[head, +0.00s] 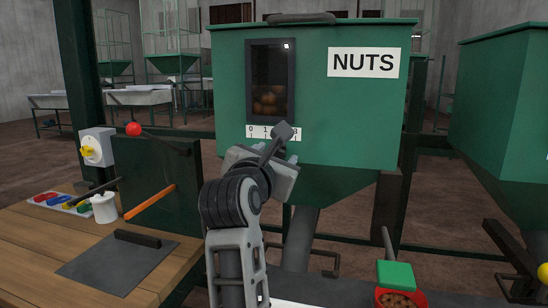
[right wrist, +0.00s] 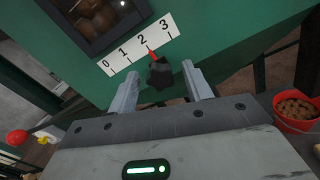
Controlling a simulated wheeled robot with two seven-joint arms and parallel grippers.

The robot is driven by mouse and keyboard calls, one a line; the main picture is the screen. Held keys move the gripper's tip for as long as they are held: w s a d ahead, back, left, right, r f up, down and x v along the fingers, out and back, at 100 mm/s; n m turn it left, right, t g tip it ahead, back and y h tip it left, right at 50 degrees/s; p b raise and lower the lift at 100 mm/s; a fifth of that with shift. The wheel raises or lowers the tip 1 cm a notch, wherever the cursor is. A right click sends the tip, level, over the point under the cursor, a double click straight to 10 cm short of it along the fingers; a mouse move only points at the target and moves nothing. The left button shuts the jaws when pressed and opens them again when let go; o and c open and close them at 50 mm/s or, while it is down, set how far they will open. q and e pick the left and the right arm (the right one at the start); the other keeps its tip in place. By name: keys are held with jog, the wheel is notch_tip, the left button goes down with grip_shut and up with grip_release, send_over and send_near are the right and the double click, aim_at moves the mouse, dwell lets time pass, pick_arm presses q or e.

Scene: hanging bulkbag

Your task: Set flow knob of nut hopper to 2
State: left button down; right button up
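The green nut hopper (head: 330,105) bears a NUTS label and a window with nuts behind it. Its white scale strip, numbered 0 to 3, shows in the right wrist view (right wrist: 120,62). The dark flow knob (right wrist: 160,74) sits just below the strip, and its red pointer (right wrist: 153,55) is at or very near the 2 mark. My right gripper (right wrist: 161,78) is open, one finger on each side of the knob, with a gap to both. In the head view my right gripper (head: 281,145) covers the knob and part of the strip. My left gripper is out of view.
A red bucket of nuts (head: 400,300) stands below at the right. A wooden bench (head: 45,250) at the left holds a grey plate, a white cup and coloured items. A green post and another green hopper (head: 510,110) flank the hopper.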

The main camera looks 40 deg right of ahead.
pick_arm(q)
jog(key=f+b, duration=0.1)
jog(key=b, duration=0.2)
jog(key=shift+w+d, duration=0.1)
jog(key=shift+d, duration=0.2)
pick_arm(e)
jog(key=v, duration=1.6)
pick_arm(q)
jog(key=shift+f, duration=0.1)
